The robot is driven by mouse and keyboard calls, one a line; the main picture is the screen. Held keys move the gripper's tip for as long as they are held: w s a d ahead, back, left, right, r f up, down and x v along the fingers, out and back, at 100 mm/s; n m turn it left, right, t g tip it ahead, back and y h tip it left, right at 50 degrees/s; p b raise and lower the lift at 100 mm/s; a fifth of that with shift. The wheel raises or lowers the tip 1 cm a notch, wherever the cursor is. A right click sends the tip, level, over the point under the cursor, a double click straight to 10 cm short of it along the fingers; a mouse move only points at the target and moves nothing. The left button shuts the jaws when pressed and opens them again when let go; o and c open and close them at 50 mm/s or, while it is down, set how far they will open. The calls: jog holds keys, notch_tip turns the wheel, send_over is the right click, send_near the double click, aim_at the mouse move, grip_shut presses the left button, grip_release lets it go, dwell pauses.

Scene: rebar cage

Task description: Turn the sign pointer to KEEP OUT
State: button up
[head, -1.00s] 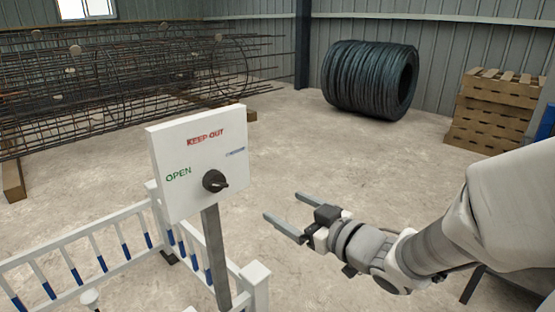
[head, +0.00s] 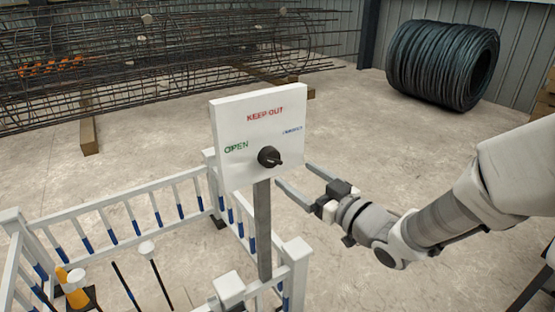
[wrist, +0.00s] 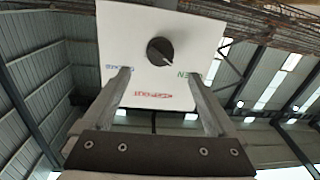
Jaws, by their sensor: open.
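A white sign board (head: 228,108) stands upright on a grey post (head: 264,230). It carries a red KEEP OUT label (head: 265,115) at the top, a green OPEN label (head: 236,147) at left and a small blue label (head: 292,131) at right. The black pointer knob (head: 269,157) sits low on the board. Its grip juts to the right in the head view; the label it points to is unclear. My gripper (head: 292,173) is open and empty, just right of the knob. In the wrist view the knob (wrist: 160,50) lies beyond and between the open fingers (wrist: 158,76), apparently untouched.
White railings (head: 110,213) with blue bands surround the post's lower part. A yellow-and-white object (head: 74,288) stands inside them. A rebar cage (head: 170,60) lies behind at left, a dark wire coil (head: 443,64) at back right. The floor between is open.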

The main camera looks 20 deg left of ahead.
aim_at(273, 158)
jog(key=b+x, duration=0.1)
jog(key=x, duration=0.7)
jog(key=shift+w+a, duration=0.25)
jog(key=shift+a, duration=0.05)
jog(key=c, duration=1.4)
